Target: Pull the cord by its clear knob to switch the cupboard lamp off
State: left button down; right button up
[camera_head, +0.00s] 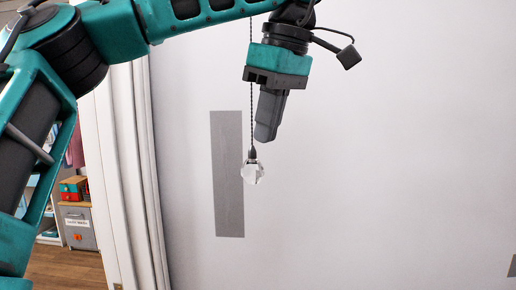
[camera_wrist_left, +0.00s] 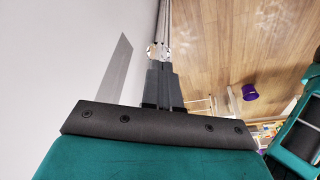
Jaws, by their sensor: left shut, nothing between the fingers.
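The clear faceted knob (camera_head: 253,173) hangs at the end of a thin dark cord (camera_head: 251,112) in front of the white wall. My left gripper (camera_head: 265,136) points down just above and slightly right of the knob. Its fingers are shut with nothing between them, and the cord passes beside them on the left. In the left wrist view, clear glass (camera_wrist_left: 152,51) shows just beyond the shut fingertips (camera_wrist_left: 158,66). Whether a finger touches the cord cannot be told. The lamp and my right gripper are not in view.
A grey strip (camera_head: 227,175) is on the wall behind the knob. A white panelled edge (camera_head: 130,170) stands at left, with a drawer unit (camera_head: 79,228) beyond it. A purple bin (camera_wrist_left: 249,93) stands on the wooden floor. The wall area right of the knob is clear.

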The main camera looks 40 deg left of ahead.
pick_arm(q)
jog(key=shift+a+f, duration=0.5)
jog(key=shift+a, duration=0.05)
jog(key=d+v, duration=0.1)
jog(key=v, duration=0.8)
jog(key=shift+d+f, duration=0.2)
jog(key=shift+d, duration=0.05)
dwell(0.5)
jog(key=shift+w, duration=0.15)
